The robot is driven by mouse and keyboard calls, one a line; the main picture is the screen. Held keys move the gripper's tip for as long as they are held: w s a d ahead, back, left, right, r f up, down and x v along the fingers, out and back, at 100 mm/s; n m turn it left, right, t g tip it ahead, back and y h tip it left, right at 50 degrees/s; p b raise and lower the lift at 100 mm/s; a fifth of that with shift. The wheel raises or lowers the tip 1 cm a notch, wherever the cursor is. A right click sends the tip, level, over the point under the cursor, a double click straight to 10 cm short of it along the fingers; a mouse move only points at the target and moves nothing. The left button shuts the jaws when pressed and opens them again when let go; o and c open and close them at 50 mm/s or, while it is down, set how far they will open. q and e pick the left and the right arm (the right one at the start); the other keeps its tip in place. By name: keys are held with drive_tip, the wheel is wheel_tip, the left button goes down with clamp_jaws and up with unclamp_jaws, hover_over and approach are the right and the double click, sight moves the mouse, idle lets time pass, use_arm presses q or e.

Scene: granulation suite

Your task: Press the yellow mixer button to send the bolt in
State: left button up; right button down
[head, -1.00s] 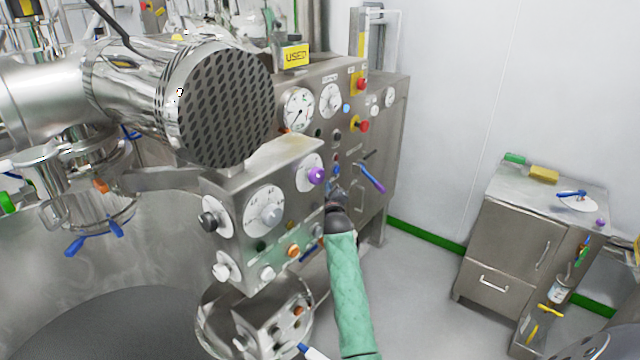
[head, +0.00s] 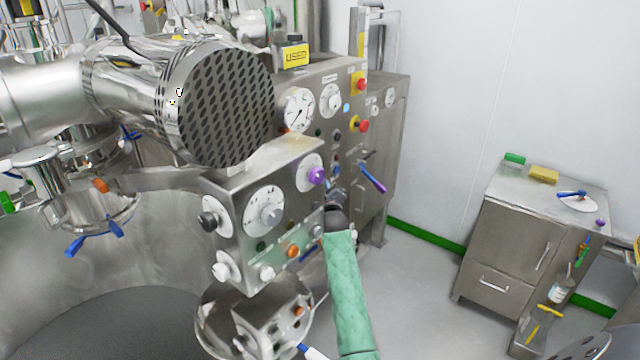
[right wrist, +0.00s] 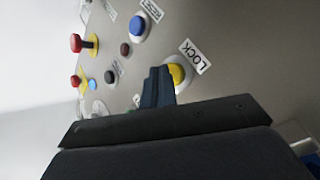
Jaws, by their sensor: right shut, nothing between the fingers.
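A yellow round button (right wrist: 177,75) sits on the grey steel panel in the right wrist view, with a "LOCK" label (right wrist: 195,57) beside it. My right gripper (right wrist: 158,84) is shut and empty. Its dark fingertips overlap the left edge of the yellow button in that view; I cannot tell whether they touch it. In the head view my right gripper (head: 333,192) is at the front of the steel control cabinet (head: 345,75), and the yellow button cannot be made out there. My left gripper is not in view. No bolt can be made out.
A blue button (right wrist: 137,26), a dark red button (right wrist: 125,49) and red knobs (right wrist: 76,43) share the panel. A steel box with dials (head: 285,222) stands close left of my right arm. A steel side cabinet (head: 505,235) stands at right, with clear floor between.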

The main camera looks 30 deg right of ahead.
drive_tip(key=shift+w, duration=0.1)
